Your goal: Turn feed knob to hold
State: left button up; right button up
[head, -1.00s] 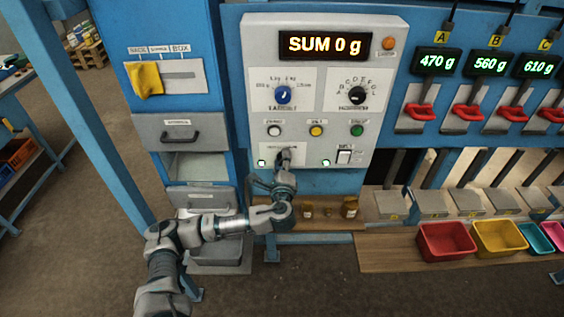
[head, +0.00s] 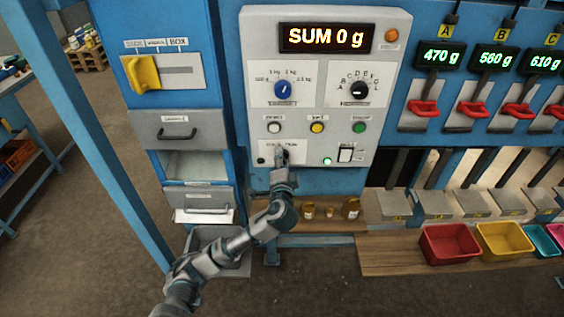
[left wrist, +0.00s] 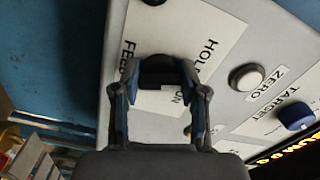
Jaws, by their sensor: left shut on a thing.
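The feed knob (left wrist: 158,72) is a dark round knob on a white plate marked FEED and HOLD in the left wrist view. My left gripper (left wrist: 160,88) is shut on it, one finger on each side. I cannot read which mark the knob points to. A lamp (head: 262,160) left of the gripper is dark. A lamp (head: 327,161) to its right glows green. My right gripper is not in view.
Above sit a white button (head: 274,127), a yellow button (head: 317,127) and a blue dial (head: 283,90). A rocker switch (head: 345,154) is right of the green lamp. Small jars (head: 351,208) stand on a shelf below. Drawers (head: 180,130) flank the panel's left.

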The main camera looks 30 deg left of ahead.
pick_arm(q)
jog(key=shift+d+f+n, duration=0.1)
jog(key=shift+f+n, duration=0.35)
jog(key=shift+n, duration=0.75)
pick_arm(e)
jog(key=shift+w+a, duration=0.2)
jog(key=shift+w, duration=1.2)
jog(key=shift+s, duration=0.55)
pick_arm(q)
jog(key=o, duration=1.1)
jog(key=shift+o, duration=0.3)
jog(key=shift+r, duration=0.1)
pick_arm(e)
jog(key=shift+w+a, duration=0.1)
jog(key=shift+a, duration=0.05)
pick_arm(q)
jog(key=v, duration=1.2)
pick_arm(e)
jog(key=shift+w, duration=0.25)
